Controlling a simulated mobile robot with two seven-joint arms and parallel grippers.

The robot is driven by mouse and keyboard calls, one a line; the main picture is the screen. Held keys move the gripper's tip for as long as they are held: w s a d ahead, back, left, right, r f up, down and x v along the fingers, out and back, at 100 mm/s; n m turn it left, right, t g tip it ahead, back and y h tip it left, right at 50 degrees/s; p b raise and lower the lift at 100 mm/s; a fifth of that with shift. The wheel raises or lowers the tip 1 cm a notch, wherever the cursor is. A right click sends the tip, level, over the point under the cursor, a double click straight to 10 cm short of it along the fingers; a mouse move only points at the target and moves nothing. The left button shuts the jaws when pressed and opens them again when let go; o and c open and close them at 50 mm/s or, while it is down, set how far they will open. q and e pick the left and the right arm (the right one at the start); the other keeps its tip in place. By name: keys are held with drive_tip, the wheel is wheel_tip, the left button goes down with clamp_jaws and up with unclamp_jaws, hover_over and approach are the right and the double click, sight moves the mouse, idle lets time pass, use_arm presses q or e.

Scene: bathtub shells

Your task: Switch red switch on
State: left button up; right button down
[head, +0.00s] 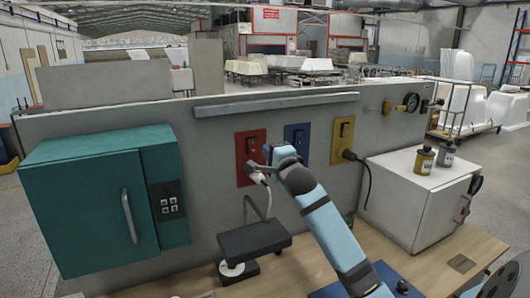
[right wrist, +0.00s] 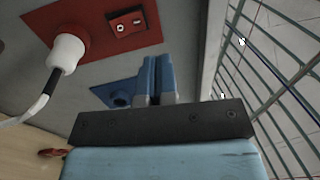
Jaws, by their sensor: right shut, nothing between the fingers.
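The red switch (right wrist: 130,22) is a dark red rocker on a red wall plate (head: 241,173). It shows above my fingers in the right wrist view; which way it is pressed I cannot tell. A white plug (right wrist: 67,52) with a cable sits in the same plate. My right gripper (head: 268,151) is at the plate's right edge in the head view, its arm reaching up from the bottom. In the right wrist view its blue fingers (right wrist: 155,80) are shut and empty, apart from the switch. My left gripper is not in view.
A blue plate (head: 297,133) and a yellow plate (head: 343,133) are right of the red one. A teal cabinet (head: 85,205) hangs left. A lamp-like black device (head: 254,240) stands below. A white box (head: 405,200) with two bottles stands right.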

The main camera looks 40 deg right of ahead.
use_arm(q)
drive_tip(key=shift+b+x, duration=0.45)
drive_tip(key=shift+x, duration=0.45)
use_arm(e)
drive_tip(key=v, duration=0.2)
drive_tip(key=r+v, duration=0.1)
drive_tip(key=v, duration=0.1)
drive_tip(key=shift+s+f, duration=0.1)
drive_tip(key=shift+s, duration=0.05)
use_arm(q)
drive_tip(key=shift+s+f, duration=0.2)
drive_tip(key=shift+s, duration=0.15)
use_arm(e)
drive_tip(key=shift+s, duration=0.1)
